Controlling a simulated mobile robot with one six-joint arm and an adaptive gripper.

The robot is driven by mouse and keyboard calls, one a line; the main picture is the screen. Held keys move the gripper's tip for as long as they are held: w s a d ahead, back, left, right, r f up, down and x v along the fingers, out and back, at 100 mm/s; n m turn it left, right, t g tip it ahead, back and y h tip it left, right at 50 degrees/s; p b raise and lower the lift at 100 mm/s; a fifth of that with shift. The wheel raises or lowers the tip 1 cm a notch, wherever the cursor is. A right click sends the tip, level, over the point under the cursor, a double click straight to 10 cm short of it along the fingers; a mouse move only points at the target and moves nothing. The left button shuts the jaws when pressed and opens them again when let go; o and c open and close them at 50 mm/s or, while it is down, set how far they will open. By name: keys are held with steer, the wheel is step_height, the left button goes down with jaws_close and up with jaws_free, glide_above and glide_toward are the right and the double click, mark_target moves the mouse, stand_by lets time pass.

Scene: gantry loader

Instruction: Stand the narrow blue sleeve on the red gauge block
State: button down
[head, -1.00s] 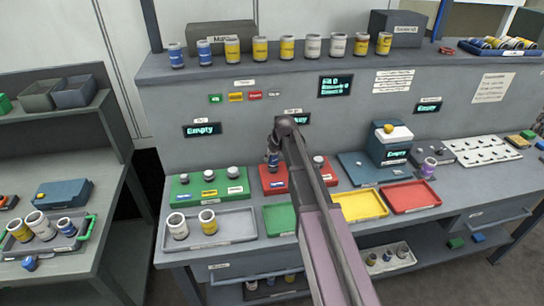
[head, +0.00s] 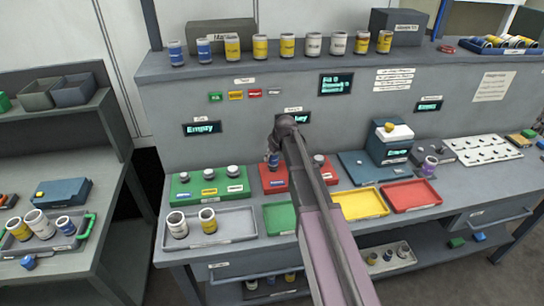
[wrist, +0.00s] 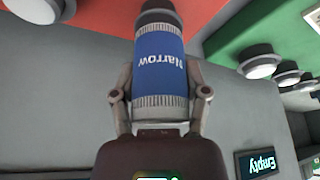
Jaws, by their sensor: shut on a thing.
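My gripper (wrist: 160,100) is shut on the narrow blue sleeve (wrist: 160,62), which has a blue band lettered "Narrow" and ribbed metal ends. In the head view the sleeve (head: 273,160) is upright at the left part of the red gauge block (head: 295,181), partly hidden by my arm. A dark round part shows at the sleeve's far end in the wrist view; I cannot tell whether the sleeve is around a peg or resting on the block. The red block (wrist: 95,18) also shows there. A light-topped peg (head: 318,160) stands at the block's right.
A green block (head: 208,188) with several pegs stands left of the red one. A grey tray (head: 235,220) with two sleeves lies in front. Green, yellow (head: 360,204) and red trays (head: 411,196) lie to the right. Several sleeves line the upper shelf (head: 400,58).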

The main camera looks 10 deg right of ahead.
jaws_free()
steer(key=shift+r, duration=0.2)
step_height(320, 180, up, 7)
steer(key=p, duration=0.7)
steer(key=s+d+m+h, duration=0.1)
steer(key=s+d+m, duration=0.2)
steer(key=s, duration=1.2)
steer(key=shift+s+d+f+m, duration=0.15)
steer(key=shift+s+d+m, duration=0.15)
steer(key=shift+d, duration=0.4)
